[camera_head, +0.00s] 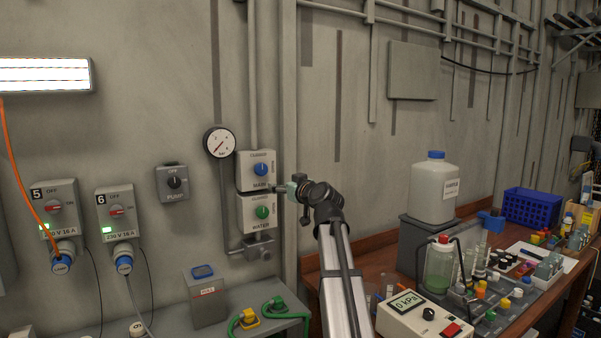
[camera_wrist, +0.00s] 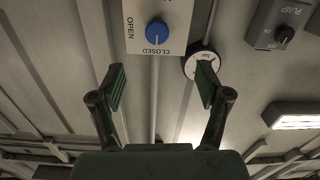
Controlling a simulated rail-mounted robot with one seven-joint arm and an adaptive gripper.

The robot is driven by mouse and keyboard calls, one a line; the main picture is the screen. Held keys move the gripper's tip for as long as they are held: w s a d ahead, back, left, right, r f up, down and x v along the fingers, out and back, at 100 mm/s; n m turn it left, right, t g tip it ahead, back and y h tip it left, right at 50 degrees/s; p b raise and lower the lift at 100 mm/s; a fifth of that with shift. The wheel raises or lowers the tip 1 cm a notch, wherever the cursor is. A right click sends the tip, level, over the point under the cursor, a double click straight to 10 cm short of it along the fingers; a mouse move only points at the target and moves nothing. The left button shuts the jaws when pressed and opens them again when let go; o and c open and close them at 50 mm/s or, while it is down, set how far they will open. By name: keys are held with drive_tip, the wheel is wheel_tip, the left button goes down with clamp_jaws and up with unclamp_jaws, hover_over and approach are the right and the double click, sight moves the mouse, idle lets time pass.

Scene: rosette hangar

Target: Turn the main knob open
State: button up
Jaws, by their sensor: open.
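The main knob is a blue round knob (camera_head: 261,169) on the upper white panel of a grey wall box, above a green water knob (camera_head: 262,212). In the wrist view the blue knob (camera_wrist: 157,33) sits at the top of the picture, beside the words OPEN and CLOSED. Its pale mark appears to face CLOSED. My gripper (camera_wrist: 161,86) is open and empty, its two fingers spread wide. The knob shows above and beyond the fingertips, not between them. In the head view my gripper (camera_head: 283,190) is just right of the box, partly hidden by my wrist.
A pressure gauge (camera_head: 219,142) hangs left of the box, with a pump switch (camera_head: 174,182) further left. A vertical pipe (camera_head: 253,75) runs above the box. A workbench (camera_head: 385,262) with bottles and instruments stands at the right. The wall around the box is mostly clear.

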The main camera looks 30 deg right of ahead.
drive_tip(key=n+p, duration=0.1)
drive_tip(key=p, duration=0.4)
approach(263, 171)
drive_tip(key=w, duration=0.9)
drive_tip(key=shift+a, duration=0.15)
drive_tip(key=shift+w+f, duration=0.15)
drive_tip(key=shift+w, duration=0.45)
drive_tip(key=c, duration=1.2)
